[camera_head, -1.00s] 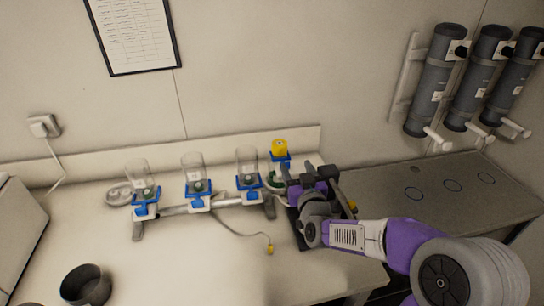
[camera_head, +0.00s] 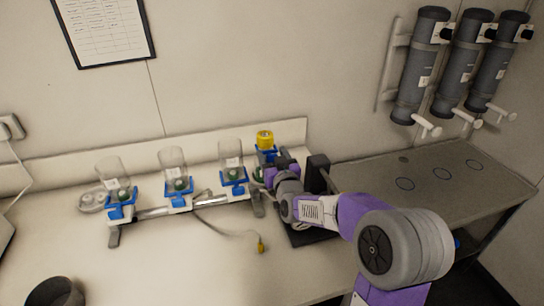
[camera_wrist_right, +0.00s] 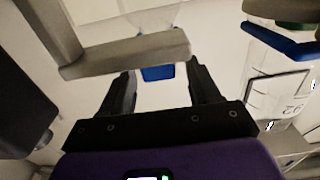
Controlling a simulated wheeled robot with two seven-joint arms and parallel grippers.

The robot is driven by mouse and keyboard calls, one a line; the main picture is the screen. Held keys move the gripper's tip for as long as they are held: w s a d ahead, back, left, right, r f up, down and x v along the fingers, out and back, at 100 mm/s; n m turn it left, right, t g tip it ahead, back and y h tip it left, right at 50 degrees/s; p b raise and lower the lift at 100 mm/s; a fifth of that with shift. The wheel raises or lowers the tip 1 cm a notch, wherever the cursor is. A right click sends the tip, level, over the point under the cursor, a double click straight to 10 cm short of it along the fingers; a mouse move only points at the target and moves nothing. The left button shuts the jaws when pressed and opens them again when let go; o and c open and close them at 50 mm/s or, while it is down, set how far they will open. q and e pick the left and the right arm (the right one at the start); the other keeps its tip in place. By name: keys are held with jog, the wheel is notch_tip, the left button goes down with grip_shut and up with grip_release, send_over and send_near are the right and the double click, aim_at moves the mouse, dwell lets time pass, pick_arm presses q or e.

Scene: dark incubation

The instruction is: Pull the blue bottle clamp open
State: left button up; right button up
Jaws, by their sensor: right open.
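Blue clamps hold several clear bottles in a row on a metal rack: the left one (camera_head: 121,206), the middle one (camera_head: 177,199) and the right one (camera_head: 234,185). Another blue clamp (camera_head: 267,154) shows just below a yellow-capped bottle (camera_head: 265,139), partly hidden by my right gripper. My right gripper (camera_head: 268,174) is at the rack's right end. In the right wrist view its two black fingers (camera_wrist_right: 162,85) are apart, with a blue part (camera_wrist_right: 158,73) beyond and between their tips. I see no contact. My left gripper is not in view.
A grey bar (camera_wrist_right: 130,52) crosses close above the fingers in the wrist view. A black stand (camera_head: 317,172) is just right of the gripper. A cable with a yellow end (camera_head: 261,246) lies on the table. A dark cup (camera_head: 55,293) stands at front left.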

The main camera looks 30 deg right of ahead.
jog(key=shift+w+d, duration=0.1)
jog(key=shift+w, duration=0.3)
jog(key=shift+c, duration=0.4)
